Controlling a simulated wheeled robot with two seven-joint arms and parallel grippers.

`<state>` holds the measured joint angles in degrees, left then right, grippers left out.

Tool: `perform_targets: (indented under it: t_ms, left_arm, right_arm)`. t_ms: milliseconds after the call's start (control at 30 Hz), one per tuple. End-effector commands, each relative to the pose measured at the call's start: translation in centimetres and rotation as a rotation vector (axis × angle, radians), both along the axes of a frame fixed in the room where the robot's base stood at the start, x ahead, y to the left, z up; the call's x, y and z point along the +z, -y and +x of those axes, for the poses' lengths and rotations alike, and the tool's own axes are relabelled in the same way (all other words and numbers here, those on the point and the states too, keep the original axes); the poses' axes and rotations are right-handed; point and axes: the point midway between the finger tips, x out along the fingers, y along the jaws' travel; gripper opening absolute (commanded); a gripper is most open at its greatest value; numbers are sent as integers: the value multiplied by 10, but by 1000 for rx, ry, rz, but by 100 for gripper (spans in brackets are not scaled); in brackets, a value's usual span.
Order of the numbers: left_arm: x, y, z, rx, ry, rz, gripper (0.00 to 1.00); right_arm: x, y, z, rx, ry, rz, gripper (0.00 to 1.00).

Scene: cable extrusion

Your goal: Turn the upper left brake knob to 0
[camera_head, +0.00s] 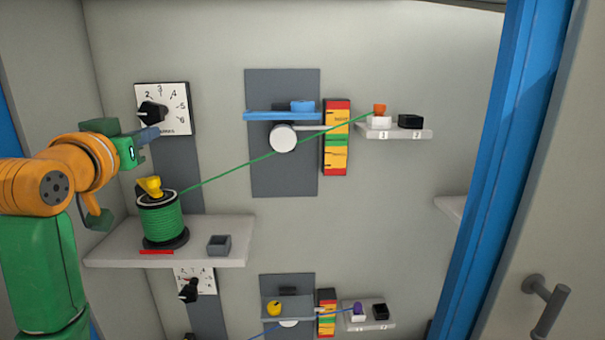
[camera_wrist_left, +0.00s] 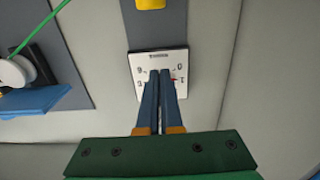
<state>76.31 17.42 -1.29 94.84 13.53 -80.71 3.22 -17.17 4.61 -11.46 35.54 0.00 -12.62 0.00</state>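The upper left brake knob (camera_head: 152,112) is black and sits on a white square dial plate (camera_head: 180,98). The numbers 2 to 6 show on it; the lower numbers are hidden in the head view. The plate also shows in the wrist view (camera_wrist_left: 139,62), where my fingers cover the knob. My left gripper (camera_head: 157,132) points at the wall, its fingertips just below the knob in the picture. In the wrist view its fingers (camera_wrist_left: 160,72) are close together with a thin gap. I cannot tell whether they touch the knob. My right gripper is not in view.
A green cable spool (camera_head: 160,220) with a yellow knob (camera_head: 150,186) stands on a shelf (camera_head: 115,250) below the dial. Its green cable (camera_head: 250,158) runs right to an orange piece (camera_head: 380,109). A second dial (camera_head: 205,280) is lower down. A blue post (camera_head: 500,160) stands right.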

Motion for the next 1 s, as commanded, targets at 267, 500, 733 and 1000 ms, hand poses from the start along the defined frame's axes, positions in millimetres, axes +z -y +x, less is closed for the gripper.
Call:
perform_targets:
  t_ms: [267, 500, 733, 1000]
  left_arm:
    - [1, 8, 0, 0, 1, 0, 0]
    - [2, 12, 1, 0, 0, -1, 0]
    - [2, 12, 1, 0, 0, -1, 0]
    - [-7, 15, 1, 0, 0, -1, 0]
  right_arm:
    - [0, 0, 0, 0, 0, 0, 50]
    - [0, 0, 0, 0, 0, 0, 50]
    - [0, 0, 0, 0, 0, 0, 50]
    - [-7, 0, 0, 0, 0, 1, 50]
